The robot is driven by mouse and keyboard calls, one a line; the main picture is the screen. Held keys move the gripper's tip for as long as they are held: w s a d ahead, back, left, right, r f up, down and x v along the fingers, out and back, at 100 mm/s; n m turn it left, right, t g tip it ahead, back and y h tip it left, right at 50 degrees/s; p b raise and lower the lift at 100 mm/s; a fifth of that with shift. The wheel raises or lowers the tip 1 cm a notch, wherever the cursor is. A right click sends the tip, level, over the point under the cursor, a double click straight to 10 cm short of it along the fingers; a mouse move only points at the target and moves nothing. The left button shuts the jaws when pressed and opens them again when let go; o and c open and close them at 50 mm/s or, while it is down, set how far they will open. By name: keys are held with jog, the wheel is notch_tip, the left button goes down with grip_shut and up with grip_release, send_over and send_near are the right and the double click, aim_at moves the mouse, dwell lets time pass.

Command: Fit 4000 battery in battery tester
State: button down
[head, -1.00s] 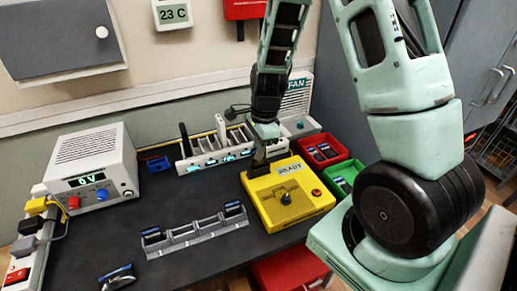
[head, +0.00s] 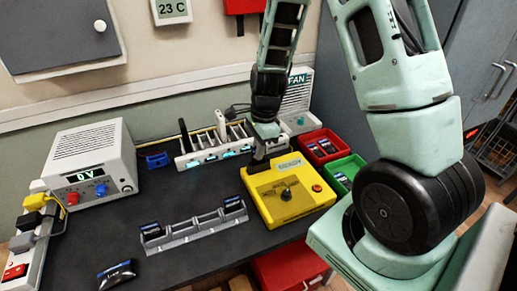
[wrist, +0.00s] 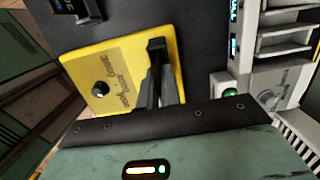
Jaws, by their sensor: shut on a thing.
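The battery tester (head: 303,206) is a yellow box with a dark knob and a red button, at the right of the dark table. Its yellow top also shows in the wrist view (wrist: 117,65). My gripper (head: 259,166) is shut at the tester's back left edge. In the wrist view my gripper (wrist: 158,50) points down at the tester's edge. It is shut on a thin dark thing, apparently the battery, mostly hidden by the fingers. I cannot read its label or tell how deep it sits.
A grey rack (head: 194,228) in front holds dark batteries at both ends. A dark battery or phone (head: 117,273) lies at the front left. A red bin (head: 320,144) and a green bin (head: 344,170) stand right of the tester. A white slotted unit (head: 213,150) stands behind. The table's left middle is clear.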

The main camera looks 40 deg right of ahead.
jog(key=shift+f, duration=0.15)
jog(key=c, duration=1.5)
grip_release()
jog(key=r, duration=0.5)
jog(key=d+r, duration=0.1)
jog(key=r, duration=0.5)
jog(key=d+r, duration=0.1)
jog(key=r, duration=0.5)
jog(key=shift+s+r+p, duration=0.1)
jog(key=shift+s+p, duration=0.2)
jog(key=shift+p, duration=0.1)
